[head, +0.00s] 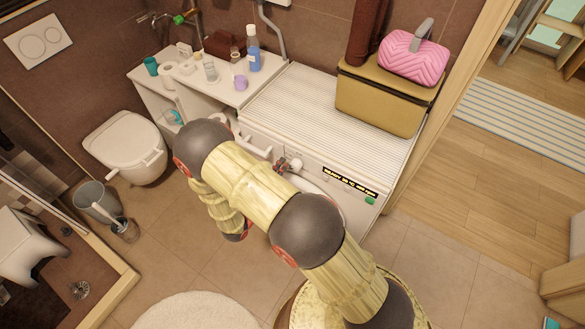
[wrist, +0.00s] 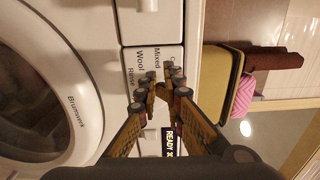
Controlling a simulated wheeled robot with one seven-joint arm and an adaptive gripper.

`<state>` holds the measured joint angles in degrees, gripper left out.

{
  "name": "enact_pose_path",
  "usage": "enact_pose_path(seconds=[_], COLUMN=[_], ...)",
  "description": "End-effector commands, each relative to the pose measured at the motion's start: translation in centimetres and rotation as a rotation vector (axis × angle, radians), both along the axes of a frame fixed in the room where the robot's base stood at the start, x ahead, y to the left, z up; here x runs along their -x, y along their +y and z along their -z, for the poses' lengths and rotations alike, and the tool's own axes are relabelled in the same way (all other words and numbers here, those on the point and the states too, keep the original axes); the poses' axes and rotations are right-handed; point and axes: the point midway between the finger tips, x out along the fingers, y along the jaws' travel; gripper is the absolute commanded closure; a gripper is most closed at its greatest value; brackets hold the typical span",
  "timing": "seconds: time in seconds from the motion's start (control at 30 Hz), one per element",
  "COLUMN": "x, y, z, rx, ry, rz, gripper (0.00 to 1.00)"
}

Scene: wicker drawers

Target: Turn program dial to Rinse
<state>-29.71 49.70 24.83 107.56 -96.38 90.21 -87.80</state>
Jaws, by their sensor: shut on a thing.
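The washing machine (wrist: 185,30) shows its white front panel in the wrist view, turned sideways, with its round door (wrist: 38,95) at the left. Printed program labels (wrist: 143,62), including Wool and Mixed, lie beside my fingertips. My gripper (wrist: 164,90) is shut on the program dial at the panel; the fingers hide most of the dial, and I cannot read which program it points to. In the head view my gripper (head: 287,164) is at the machine's front panel, partly behind my arm. The lit display (head: 350,182) reads READY at its start.
A tan box (head: 375,100) with a pink bag (head: 414,58) stands on the ribbed machine top (head: 300,100). A white counter (head: 228,92) with bottles adjoins it. A toilet (head: 125,145) and a grey bin (head: 97,202) stand at the left. Tiled floor is clear before the machine.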

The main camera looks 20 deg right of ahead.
Motion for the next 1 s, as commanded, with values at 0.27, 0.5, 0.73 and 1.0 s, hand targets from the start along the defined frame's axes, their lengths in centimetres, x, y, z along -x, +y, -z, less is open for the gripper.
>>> enact_pose_path(seconds=[0.27,0.5,0.73,1.0], x=[0.3,0.2,0.1,-0.7], y=[-0.3,-0.3,-0.2,0.4], z=[0.3,0.9,1.2,1.1], rx=[0.003,0.003,0.002,0.001], ry=[0.008,0.009,0.006,0.002], rz=[0.008,0.008,0.007,0.003], gripper=[1.00,1.00,1.00,1.00])
